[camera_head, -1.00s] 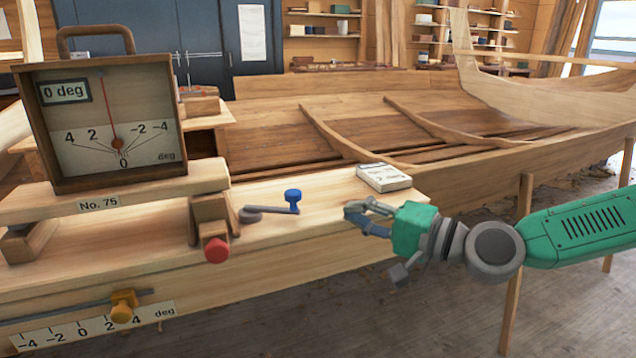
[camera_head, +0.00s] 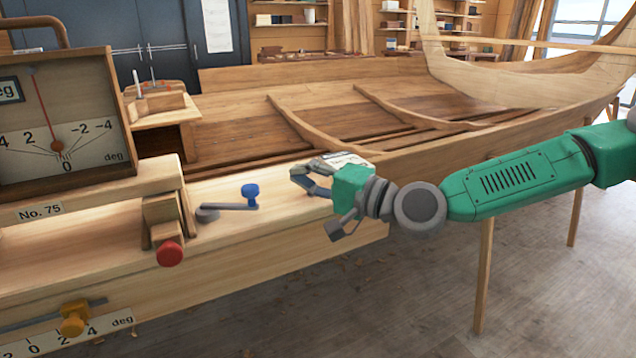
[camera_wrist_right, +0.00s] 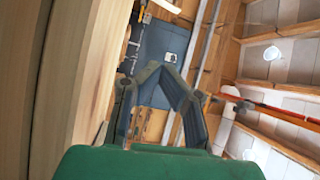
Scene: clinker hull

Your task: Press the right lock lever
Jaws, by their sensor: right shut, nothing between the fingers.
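A small grey lever (camera_head: 228,206) with a blue knob (camera_head: 250,191) lies on the wooden bench top, right of the gauge stand. A red knob (camera_head: 169,253) sits on the stand's front right foot. My right gripper (camera_head: 297,177) is shut and empty, above the bench to the right of the blue knob, apart from it. In the right wrist view its fingers (camera_wrist_right: 152,72) show with nothing between them, and the lever does not show. My left gripper is not in view.
The dial gauge (camera_head: 70,100) stands at left, cut by the picture edge. A yellow slider (camera_head: 74,318) sits on the bench front. A pale block (camera_head: 342,160) lies partly hidden behind my right gripper. The wooden hull (camera_head: 240,125) spreads behind the bench.

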